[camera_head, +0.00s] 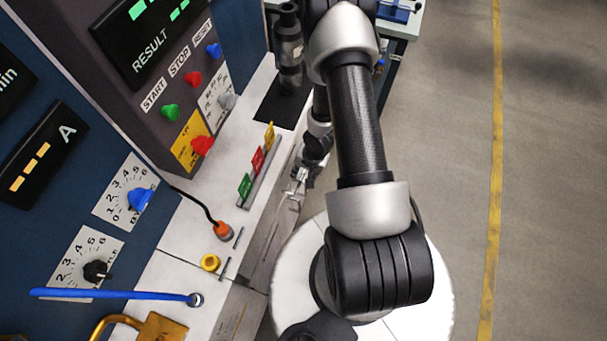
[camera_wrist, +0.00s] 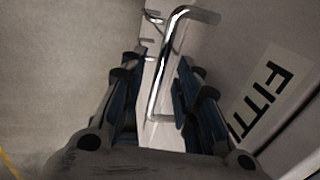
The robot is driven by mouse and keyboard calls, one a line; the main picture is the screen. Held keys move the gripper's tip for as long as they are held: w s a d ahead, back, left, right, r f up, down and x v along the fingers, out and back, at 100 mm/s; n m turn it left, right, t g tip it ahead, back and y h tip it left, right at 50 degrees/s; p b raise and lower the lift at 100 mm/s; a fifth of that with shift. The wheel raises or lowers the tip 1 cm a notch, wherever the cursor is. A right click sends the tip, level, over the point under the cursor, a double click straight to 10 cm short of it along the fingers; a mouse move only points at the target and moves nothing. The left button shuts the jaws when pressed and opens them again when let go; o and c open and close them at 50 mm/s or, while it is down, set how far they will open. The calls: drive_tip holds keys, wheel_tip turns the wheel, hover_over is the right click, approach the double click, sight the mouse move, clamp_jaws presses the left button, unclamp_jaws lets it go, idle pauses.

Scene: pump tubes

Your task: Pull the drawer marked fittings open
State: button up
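The drawer front (camera_wrist: 225,50) fills the right of the wrist view, with a white label (camera_wrist: 272,90) reading "FITTI", the rest cut off. A shiny metal bar handle (camera_wrist: 164,65) stands out from this front. My gripper (camera_wrist: 162,72) is open, with one finger on each side of the handle and visible gaps between. In the head view my gripper (camera_head: 302,178) is low beside the bench front, close to a small metal handle (camera_head: 293,198). The arm partly hides that area. I see no clear gap showing the drawer pulled out.
The white bench top (camera_head: 190,235) carries a rack of coloured tags (camera_head: 257,163), an orange-ended cable (camera_head: 223,231) and a yellow ring (camera_head: 210,262). A control panel (camera_head: 150,90) stands at left. Open floor (camera_head: 450,150) lies to the right, with a yellow line (camera_head: 492,180).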

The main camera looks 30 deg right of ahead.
clamp_jaws()
idle(0.3)
idle(0.5)
